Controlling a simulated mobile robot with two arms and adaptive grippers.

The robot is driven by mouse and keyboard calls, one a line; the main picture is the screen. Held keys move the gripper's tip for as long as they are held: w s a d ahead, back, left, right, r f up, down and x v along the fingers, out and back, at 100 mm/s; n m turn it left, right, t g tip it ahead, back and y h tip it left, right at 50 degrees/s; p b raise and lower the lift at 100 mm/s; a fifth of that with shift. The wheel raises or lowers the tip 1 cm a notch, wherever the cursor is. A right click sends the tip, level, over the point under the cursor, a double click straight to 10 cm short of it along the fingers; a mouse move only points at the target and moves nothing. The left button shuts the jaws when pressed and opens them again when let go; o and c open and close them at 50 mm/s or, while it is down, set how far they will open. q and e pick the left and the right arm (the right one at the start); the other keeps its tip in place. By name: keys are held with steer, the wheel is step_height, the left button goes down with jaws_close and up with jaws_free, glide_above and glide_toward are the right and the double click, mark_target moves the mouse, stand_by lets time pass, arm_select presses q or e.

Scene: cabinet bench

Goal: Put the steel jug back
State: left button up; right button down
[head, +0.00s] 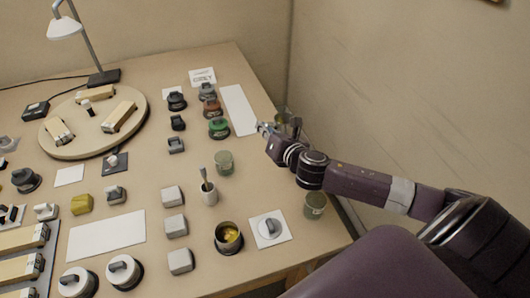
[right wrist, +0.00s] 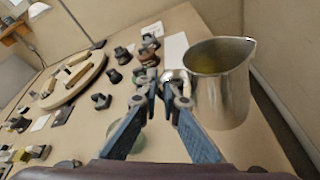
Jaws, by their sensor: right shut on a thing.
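The steel jug (right wrist: 222,90) fills the right side of the right wrist view, its open mouth and spout showing, with something yellowish inside. In the head view the jug (head: 281,113) is mostly hidden behind my right gripper (head: 265,128), near the table's right edge. My right gripper (right wrist: 168,88) is shut on the jug at its near side, seemingly at the handle; the exact contact is hard to see. Whether the jug touches the table is unclear. My left gripper is not in view.
A bare white rectangle (head: 238,110) lies left of the jug. Several dark, red and green lidded pieces (head: 218,128) stand beside it. A greenish glass (head: 224,162), a cup with a utensil (head: 209,193) and a metal pot (head: 228,238) stand nearer. The wall is close on the right.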

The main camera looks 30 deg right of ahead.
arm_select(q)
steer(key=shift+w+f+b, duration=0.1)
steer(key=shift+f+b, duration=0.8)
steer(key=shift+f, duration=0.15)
arm_select(e)
steer(key=shift+f, duration=5.05)
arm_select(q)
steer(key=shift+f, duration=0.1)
arm_select(e)
steer(key=shift+f, duration=0.15)
steer(key=c, duration=2.2)
jaws_free()
steer(key=shift+o, duration=0.4)
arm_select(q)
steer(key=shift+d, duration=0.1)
arm_select(e)
steer(key=v, duration=1.2)
